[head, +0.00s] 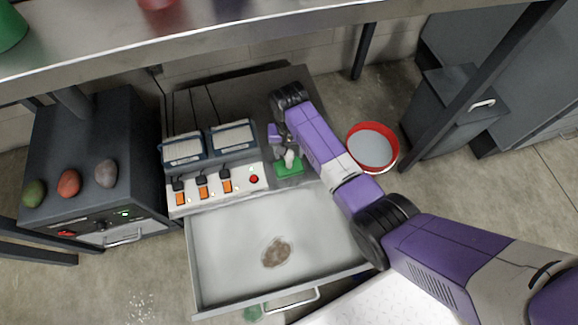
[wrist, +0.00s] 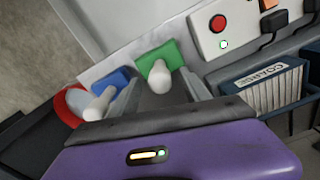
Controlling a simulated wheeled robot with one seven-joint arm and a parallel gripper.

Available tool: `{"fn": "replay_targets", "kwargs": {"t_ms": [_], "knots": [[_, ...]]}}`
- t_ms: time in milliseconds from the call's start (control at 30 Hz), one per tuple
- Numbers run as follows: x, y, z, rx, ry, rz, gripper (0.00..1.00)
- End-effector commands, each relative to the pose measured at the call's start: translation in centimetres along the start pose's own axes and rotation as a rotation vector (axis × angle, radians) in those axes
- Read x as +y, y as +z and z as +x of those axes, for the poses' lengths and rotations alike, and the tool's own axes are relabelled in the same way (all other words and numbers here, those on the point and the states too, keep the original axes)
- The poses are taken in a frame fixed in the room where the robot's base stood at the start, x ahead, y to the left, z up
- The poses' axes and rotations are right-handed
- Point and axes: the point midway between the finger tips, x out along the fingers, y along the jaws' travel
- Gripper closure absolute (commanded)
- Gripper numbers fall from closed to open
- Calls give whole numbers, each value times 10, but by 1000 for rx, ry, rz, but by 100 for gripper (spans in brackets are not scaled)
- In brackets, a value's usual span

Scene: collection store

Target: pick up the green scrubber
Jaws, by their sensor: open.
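The green scrubber (head: 289,169) lies at the right end of the white control panel, at the back edge of the drawer; in the wrist view (wrist: 157,57) its green pad and rounded white handle show. My gripper (head: 284,147) is above and just behind it. In the wrist view my gripper (wrist: 160,92) is open, its grey fingers pointing toward the scrubber with the white handle appearing between them. I cannot tell whether the fingers touch it. A blue scrubber (wrist: 112,82) with a white handle is just left of it.
The panel (head: 212,190) has orange switches and a red button, with two filter boxes (head: 183,149) behind it. An open drawer (head: 220,259) holding a brown patch (head: 276,252) is in front. A red-rimmed bucket (head: 391,166) stands right. A shelf (head: 230,39) spans above.

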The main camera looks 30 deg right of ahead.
Motion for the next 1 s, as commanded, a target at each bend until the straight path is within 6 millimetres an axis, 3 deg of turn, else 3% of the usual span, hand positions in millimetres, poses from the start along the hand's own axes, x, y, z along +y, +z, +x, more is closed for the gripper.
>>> {"fn": "replay_targets", "kwargs": {"t_ms": [33,300,1000], "knots": [[0,0,0,0,0,0,49],[0,0,0,0,0,0,100],[0,0,0,0,0,0,100]]}}
